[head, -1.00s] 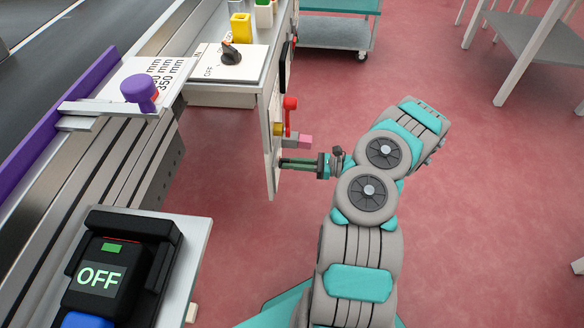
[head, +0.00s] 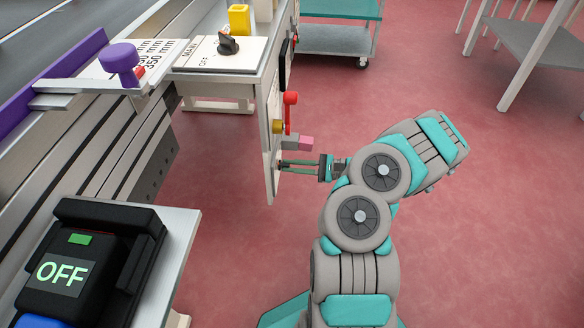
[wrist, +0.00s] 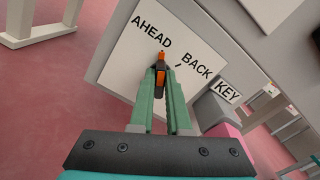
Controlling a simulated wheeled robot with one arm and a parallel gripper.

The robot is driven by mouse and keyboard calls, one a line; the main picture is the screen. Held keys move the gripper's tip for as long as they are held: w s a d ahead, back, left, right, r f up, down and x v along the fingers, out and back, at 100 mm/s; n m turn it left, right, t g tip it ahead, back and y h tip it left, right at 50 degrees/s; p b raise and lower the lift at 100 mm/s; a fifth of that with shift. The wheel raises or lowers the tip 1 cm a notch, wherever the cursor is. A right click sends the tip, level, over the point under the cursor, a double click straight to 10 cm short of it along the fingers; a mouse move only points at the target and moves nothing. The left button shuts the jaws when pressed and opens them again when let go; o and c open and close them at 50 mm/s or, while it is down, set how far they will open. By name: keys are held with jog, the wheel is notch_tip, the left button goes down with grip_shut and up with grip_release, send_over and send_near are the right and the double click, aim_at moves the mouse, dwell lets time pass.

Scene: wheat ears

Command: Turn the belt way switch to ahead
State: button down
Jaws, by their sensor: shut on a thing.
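The belt way switch (wrist: 160,62) shows in the wrist view as a dark knob with an orange pointer. It sits on a white plate (wrist: 125,65) lettered AHEAD and BACK. The orange tip points up in the picture, just below the end of the word AHEAD and left of BACK. My gripper (wrist: 160,78) has its green fingers shut on the knob, one at each side. In the head view my gripper (head: 283,164) reaches left to the low part of the panel (head: 270,180); the switch itself is hidden there.
A KEY label (wrist: 227,91) is right of the plate. Above my gripper in the head view are a red lever (head: 290,105), a yellow knob (head: 278,126) and a pink block (head: 306,143). A box reading OFF (head: 75,270) stands at near left. Red floor is open to the right.

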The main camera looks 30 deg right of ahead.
dwell(0.3)
jog(key=c, duration=0.9)
grip_release()
jog(key=v, duration=0.7)
jog(key=shift+s+d+p, duration=0.3)
